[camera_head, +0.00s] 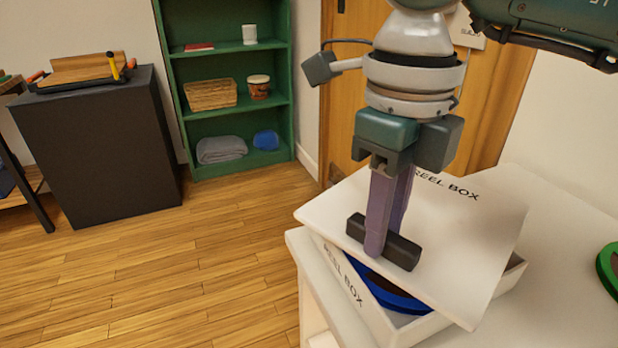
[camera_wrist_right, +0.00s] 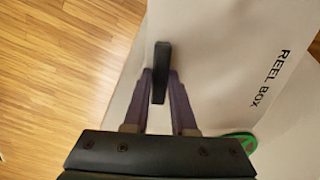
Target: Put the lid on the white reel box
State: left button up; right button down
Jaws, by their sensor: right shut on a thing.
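The white lid (camera_head: 470,235), printed "REEL BOX", has a dark bar handle (camera_head: 404,250) on top. My right gripper (camera_head: 385,240) is shut on that handle, and the handle also shows between the fingers in the right wrist view (camera_wrist_right: 160,72). The lid is above the white reel box (camera_head: 345,270), tilted and turned relative to it. It covers most of the box, but the near front side is open. A blue reel (camera_head: 385,288) shows inside the box under the lid. Whether the lid touches the box rim is hard to tell. My left gripper is not in view.
The box stands on a white table (camera_head: 560,290). A green-rimmed reel (camera_head: 608,268) lies on the table at the right edge.

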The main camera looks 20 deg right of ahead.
jog(key=shift+f, duration=0.5)
jog(key=shift+f+b, duration=0.5)
jog(key=shift+f, duration=0.05)
jog(key=c, duration=0.7)
grip_release()
jog(key=shift+c, duration=0.2)
jog(key=shift+r+p, duration=0.35)
notch_tip(320, 180, up, 12)
jog(key=p, duration=0.2)
jog(key=shift+r, duration=0.25)
